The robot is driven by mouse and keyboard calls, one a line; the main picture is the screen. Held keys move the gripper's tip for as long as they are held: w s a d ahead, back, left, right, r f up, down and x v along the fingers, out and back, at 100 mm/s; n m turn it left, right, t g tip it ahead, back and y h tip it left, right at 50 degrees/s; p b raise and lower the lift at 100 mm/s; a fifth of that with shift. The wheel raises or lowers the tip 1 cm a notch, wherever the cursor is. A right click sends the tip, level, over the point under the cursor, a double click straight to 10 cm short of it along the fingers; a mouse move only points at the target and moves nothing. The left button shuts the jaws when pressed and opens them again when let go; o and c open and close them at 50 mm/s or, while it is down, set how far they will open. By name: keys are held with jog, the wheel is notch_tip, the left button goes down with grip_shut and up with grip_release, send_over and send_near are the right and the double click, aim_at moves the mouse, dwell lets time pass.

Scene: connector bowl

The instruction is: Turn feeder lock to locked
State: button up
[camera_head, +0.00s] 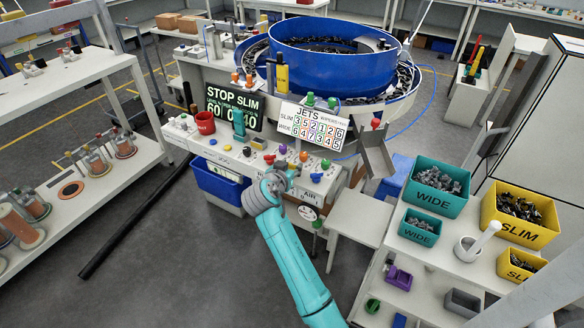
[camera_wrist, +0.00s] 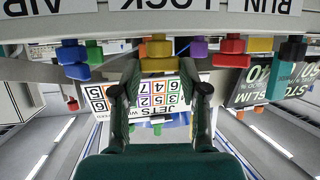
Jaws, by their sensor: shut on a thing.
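My gripper (camera_head: 274,183) is at the front edge of the feeder's control panel, below the signs. In the wrist view, which looks upside down, its two fingers (camera_wrist: 163,72) are on either side of a yellow knob (camera_wrist: 158,58) and shut on it. The knob is near the LOCK label (camera_wrist: 170,5), with the RUN label (camera_wrist: 262,5) to the right in that view. I cannot tell which way the knob is turned. In the head view my gripper hides this knob.
Other coloured knobs stand close by, including red (camera_wrist: 232,48), purple (camera_wrist: 199,48) and blue (camera_wrist: 74,60) ones. The JETS sign (camera_head: 312,122) and STOP SLIM display (camera_head: 234,104) stand behind. The blue bowl (camera_head: 330,55) is further back. Connector bins (camera_head: 434,186) are at the right.

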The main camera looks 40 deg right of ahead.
jog(key=m+g+h, duration=0.1)
jog(key=m+g, duration=0.1)
jog(key=g, duration=0.1)
jog(key=w+m+g+h, duration=0.1)
jog(key=m+g, duration=0.2)
jog(key=shift+w+a+m, duration=0.15)
jog(key=shift+a+m, duration=0.05)
jog(key=shift+m, duration=0.1)
jog(key=m+g, duration=0.3)
jog(key=g, duration=0.1)
jog(key=shift+w, duration=0.25)
jog(key=shift+w+d+m+g+y, duration=0.15)
jog(key=shift+m+g+y, duration=0.45)
jog(key=shift+m+g, duration=0.65)
jog(key=shift+f, duration=0.1)
jog(key=o, duration=1.1)
jog(key=shift+o, duration=0.2)
